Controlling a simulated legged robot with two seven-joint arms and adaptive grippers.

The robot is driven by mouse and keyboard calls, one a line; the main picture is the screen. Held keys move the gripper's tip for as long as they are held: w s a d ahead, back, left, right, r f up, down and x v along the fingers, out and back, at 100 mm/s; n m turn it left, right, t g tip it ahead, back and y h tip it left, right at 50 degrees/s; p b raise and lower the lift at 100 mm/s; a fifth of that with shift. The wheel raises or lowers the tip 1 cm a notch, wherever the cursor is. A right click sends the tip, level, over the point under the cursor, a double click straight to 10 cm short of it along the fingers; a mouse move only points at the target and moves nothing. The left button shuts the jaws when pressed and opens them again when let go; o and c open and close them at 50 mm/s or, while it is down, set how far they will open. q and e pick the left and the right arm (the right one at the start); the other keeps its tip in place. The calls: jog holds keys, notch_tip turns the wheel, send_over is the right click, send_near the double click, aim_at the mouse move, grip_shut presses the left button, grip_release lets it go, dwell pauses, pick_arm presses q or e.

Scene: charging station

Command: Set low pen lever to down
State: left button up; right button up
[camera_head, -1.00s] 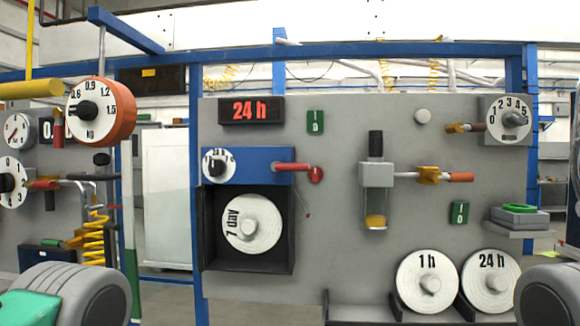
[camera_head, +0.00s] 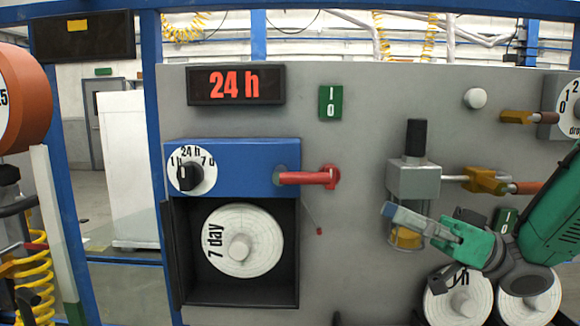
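A red lever (camera_head: 305,178) sticks out from the right end of the blue box (camera_head: 240,160) and lies about level. Its red end piece (camera_head: 331,177) is on the right. A thin rod with a small red tip (camera_head: 319,231) hangs below it. My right gripper (camera_head: 390,210) comes in from the right, in front of the small glass cup (camera_head: 407,237). It is to the right of and below the lever, apart from it. I cannot tell whether its fingers are open or shut. My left gripper is not in view.
A dial with a black knob (camera_head: 190,175) is on the box. A 24 h display (camera_head: 236,85) and a green switch (camera_head: 330,103) are above.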

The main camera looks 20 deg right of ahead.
aim_at(314, 182)
jog(key=p+x, duration=0.1)
jog(key=x, duration=0.3)
jog(key=p+x, duration=0.1)
jog(key=x, duration=0.8)
jog(key=shift+s+a+p, duration=0.2)
jog(key=shift+a+p, duration=0.2)
jog(key=shift+a, duration=0.05)
jog(key=shift+w+a+r, duration=0.1)
jog(key=shift+w, duration=0.1)
grip_shut()
